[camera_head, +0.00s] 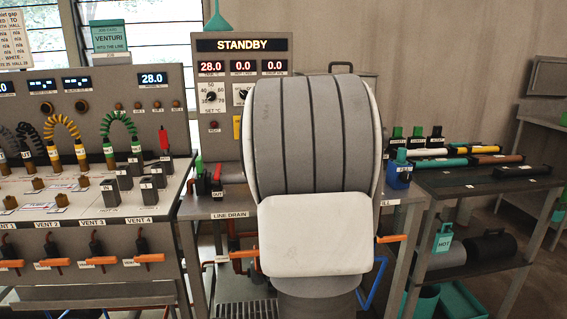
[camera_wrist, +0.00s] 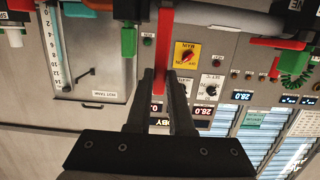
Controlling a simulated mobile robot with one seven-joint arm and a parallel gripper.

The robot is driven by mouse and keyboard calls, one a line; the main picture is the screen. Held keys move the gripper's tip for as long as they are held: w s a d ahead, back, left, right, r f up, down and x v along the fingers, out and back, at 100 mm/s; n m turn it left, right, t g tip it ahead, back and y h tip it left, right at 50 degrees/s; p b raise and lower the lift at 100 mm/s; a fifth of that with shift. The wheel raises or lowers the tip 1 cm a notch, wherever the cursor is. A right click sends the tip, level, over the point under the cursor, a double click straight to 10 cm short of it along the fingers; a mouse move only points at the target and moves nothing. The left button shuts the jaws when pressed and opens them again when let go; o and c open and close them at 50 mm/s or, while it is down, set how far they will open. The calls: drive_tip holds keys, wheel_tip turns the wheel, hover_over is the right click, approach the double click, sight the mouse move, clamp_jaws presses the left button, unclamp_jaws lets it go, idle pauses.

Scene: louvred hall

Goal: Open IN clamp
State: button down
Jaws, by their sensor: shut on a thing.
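My gripper (camera_wrist: 161,76) shows in the wrist view, which is upside down. Its two dark fingers are closed about a long red lever (camera_wrist: 164,40), which runs between them and shows past the tips. I take this as the IN clamp's lever, but its label cannot be read. A green piece (camera_wrist: 129,41) is just left of the lever. In the head view my own arm hides the gripper and this clamp. The OUT clamp (camera_head: 217,177), with a red handle and an OUT label, stands left of my arm.
A panel reading STANDBY (camera_head: 245,45) stands behind. A yellow and red main switch (camera_wrist: 187,54) is close to the fingers. A bench with hoses and vents (camera_head: 85,205) is at left. A rack (camera_head: 470,184) with coloured tubes is at right.

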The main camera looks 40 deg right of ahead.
idle(0.3)
drive_tip(key=c, duration=0.8)
unclamp_jaws()
drive_tip(key=shift+s+a, duration=0.15)
drive_tip(key=shift+s, duration=0.05)
